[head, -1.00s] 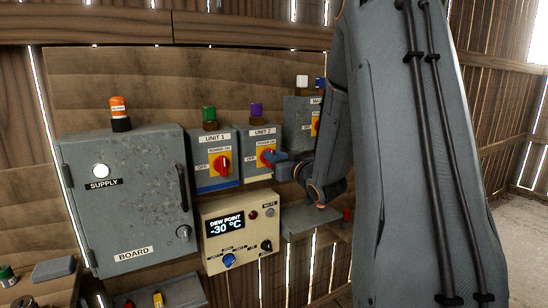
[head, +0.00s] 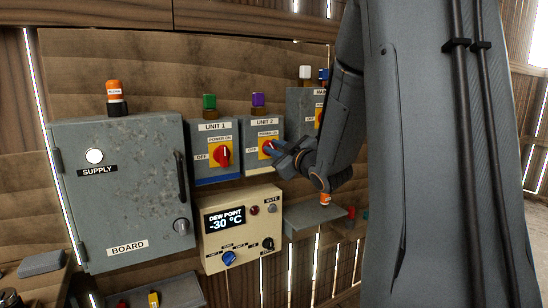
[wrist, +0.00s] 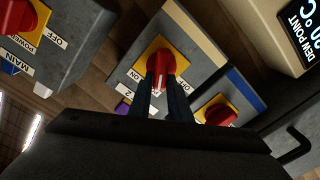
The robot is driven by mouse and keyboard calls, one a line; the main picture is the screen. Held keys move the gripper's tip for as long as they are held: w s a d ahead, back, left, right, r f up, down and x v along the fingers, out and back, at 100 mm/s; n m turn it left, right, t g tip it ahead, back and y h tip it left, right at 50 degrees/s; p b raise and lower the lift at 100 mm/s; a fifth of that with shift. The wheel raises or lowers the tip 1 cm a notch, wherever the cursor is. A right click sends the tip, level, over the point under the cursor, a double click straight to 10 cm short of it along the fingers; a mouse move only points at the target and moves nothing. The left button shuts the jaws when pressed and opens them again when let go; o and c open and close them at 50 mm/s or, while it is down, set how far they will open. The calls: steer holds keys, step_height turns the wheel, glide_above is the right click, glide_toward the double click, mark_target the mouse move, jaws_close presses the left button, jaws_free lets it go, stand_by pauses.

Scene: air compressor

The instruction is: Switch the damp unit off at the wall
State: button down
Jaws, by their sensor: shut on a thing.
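The UNIT 2 box (head: 257,166) is grey with a pale lower stripe, a yellow switch plate and a red rotary knob (wrist: 161,65). My gripper (wrist: 162,88) is shut on this red knob, one finger on each side. The knob's white mark points toward the POWER ON side in the wrist view. The UNIT 1 box (head: 212,169), with a blue stripe, stands to its left in the head view. Its red knob (head: 222,156) points up toward POWER ON. A cream panel (head: 241,246) below reads DEW POINT -30 °C. Its blue selector knob (head: 229,258) has labels too small to read surely.
The MAIN box (head: 298,112) stands right of UNIT 2, partly hidden by my arm. A large SUPPLY board cabinet (head: 125,200) is at left. A green lamp (head: 209,102) tops UNIT 1 and a purple lamp (head: 258,100) tops UNIT 2. A grey shelf (head: 312,216) juts out below my wrist.

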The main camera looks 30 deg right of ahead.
steer(key=n+b, duration=0.3)
steer(key=b, duration=0.1)
steer(key=f+n+b, duration=0.1)
steer(key=n+b, duration=0.7)
steer(key=b, duration=0.1)
steer(key=shift+a+f, duration=0.2)
steer(key=shift+a, duration=0.2)
steer(key=shift+n, duration=0.3)
steer(key=c, duration=1.6)
jaws_free()
steer(key=shift+c, duration=0.2)
steer(key=s, duration=0.8)
steer(key=shift+d, duration=0.15)
